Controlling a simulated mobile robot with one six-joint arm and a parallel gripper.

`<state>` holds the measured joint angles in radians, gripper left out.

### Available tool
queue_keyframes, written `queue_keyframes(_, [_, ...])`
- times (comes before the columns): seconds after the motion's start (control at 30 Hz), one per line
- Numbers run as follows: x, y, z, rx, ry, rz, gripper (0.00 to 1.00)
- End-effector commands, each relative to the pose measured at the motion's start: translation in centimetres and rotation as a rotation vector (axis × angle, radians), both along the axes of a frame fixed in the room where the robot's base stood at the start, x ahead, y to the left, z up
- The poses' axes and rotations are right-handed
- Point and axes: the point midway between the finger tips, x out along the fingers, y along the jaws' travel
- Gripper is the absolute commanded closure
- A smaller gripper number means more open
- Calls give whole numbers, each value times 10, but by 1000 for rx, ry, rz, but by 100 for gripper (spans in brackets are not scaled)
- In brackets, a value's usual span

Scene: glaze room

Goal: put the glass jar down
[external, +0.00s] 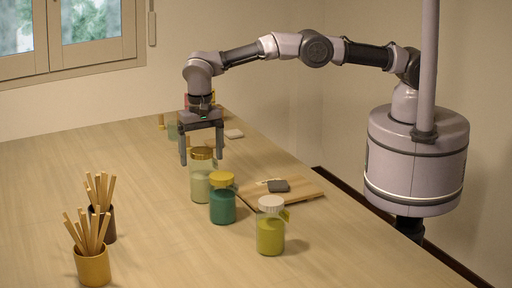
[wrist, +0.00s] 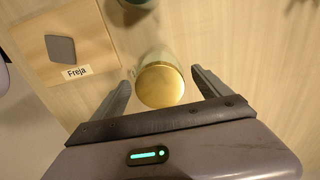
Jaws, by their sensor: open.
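A glass jar (external: 201,185) with pale green contents and a gold lid stands upright on the table. My gripper (external: 202,160) is over it, pointing down, its fingertips near lid height. In the wrist view the gold lid (wrist: 160,85) lies between the two spread fingers of my gripper (wrist: 161,78), with a gap visible on each side. The gripper is open and not clamped on the jar. The jar's lower body is mostly hidden under its lid in the wrist view.
A teal jar with a yellow lid (external: 222,205) and a yellow-green jar with a white lid (external: 270,235) stand nearer the camera. A wooden board (external: 305,190) holds a grey piece (wrist: 61,49) and a "Freja" label (wrist: 76,72). Cups of sticks (external: 92,268) stand front left.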

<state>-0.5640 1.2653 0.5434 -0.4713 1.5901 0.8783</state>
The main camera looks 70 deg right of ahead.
Motion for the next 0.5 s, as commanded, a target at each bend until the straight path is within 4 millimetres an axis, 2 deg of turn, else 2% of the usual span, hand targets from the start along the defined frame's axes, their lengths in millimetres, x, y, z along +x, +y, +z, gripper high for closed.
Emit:
queue_keyframes(0.03, [1,0,19,2,-4,0,13])
queue_keyframes(0.2, [1,0,63,1,-1,0,13])
queue_keyframes(0.3, [0,0,77,1,-1,1,13])
queue_keyframes(0.5, [0,-1,84,1,-1,1,13])
